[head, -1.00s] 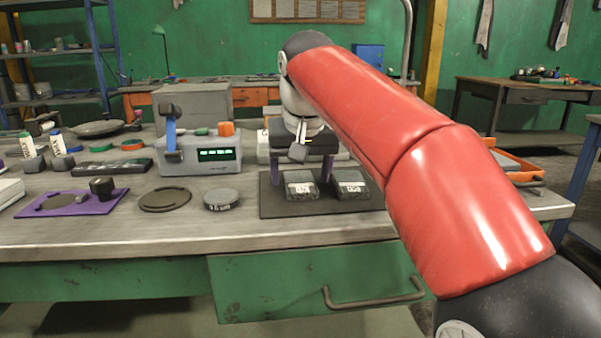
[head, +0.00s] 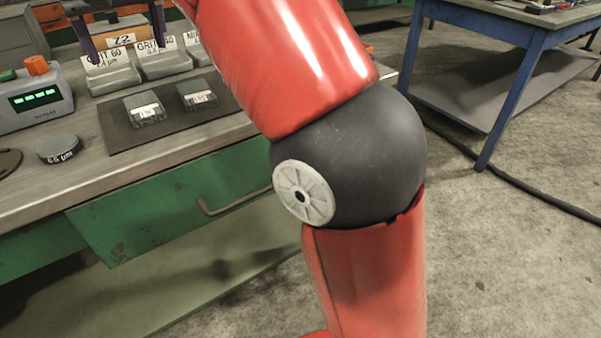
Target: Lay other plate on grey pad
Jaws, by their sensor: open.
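A dark grey pad (head: 122,139) lies flat on the bench at the upper left. Two small dark grey blocks with white labels, a left one (head: 144,112) and a right one (head: 197,97), rest on it side by side. The palm is out of frame. I cannot tell which piece is the other plate.
My red arm covers the bench's right end. A blue-legged table (head: 520,62) stands right, with open floor between.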

